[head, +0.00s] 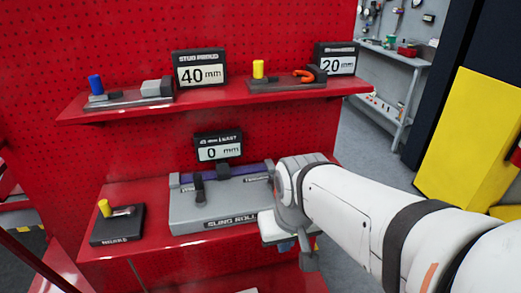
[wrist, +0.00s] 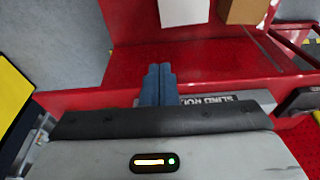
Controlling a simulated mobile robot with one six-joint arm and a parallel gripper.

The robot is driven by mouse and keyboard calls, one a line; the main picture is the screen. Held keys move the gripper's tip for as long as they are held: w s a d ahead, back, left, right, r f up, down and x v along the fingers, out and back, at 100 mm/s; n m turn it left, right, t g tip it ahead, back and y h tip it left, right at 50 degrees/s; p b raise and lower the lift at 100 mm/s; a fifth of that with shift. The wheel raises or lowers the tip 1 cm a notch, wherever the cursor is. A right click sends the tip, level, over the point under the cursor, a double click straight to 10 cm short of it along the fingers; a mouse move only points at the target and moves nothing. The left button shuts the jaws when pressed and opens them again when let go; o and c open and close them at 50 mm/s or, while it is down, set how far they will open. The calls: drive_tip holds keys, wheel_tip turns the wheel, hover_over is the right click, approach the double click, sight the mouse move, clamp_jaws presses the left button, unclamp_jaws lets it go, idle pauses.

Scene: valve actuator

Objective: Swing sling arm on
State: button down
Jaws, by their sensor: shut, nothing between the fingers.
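No part is clearly labelled as the sling arm. A grey unit (head: 185,212) marked "SLING ROLL…" sits on the lower red shelf, with a dark upright lever (head: 199,188) at its left and a purple bar (head: 240,170) along its back. Its display (head: 219,148) reads 0 mm. My gripper (head: 287,246) is at the right front of the unit and hides its right end. In the wrist view my blue fingers (wrist: 157,85) are shut together and empty, in front of the red shelf edge. I cannot tell whether they touch anything.
A black base (head: 119,231) with a yellow knob and grey lever stands left of the unit. The upper shelf (head: 215,100) holds two devices with displays of 40 mm (head: 199,69) and 20 mm (head: 336,59). A yellow panel (head: 470,140) stands right; grey floor (head: 365,140) lies between.

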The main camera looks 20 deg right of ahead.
drive_tip(key=w+d+r+m+y+p, duration=0.2)
drive_tip(key=w+d+m, duration=0.4)
drive_tip(key=d+m, duration=0.3)
drive_tip(key=w+d+r+m+y+p, duration=0.2)
drive_tip(key=w+d+r+m+y, duration=0.2)
drive_tip(key=d+m, duration=0.6)
drive_tip(key=w+m+y, duration=0.2)
drive_tip(key=w, duration=0.1)
drive_tip(key=shift+w+d+r+y, duration=0.25)
drive_tip(key=shift+d+r+y, duration=0.05)
drive_tip(key=shift+a+f, duration=0.1)
drive_tip(key=a+r+p+x, duration=0.1)
drive_tip(key=a+r+x, duration=0.1)
drive_tip(key=x, duration=1)
drive_tip(key=shift+w+a+f+p, duration=0.2)
drive_tip(key=shift+w+a+p, duration=0.05)
drive_tip(key=shift+p, duration=0.1)
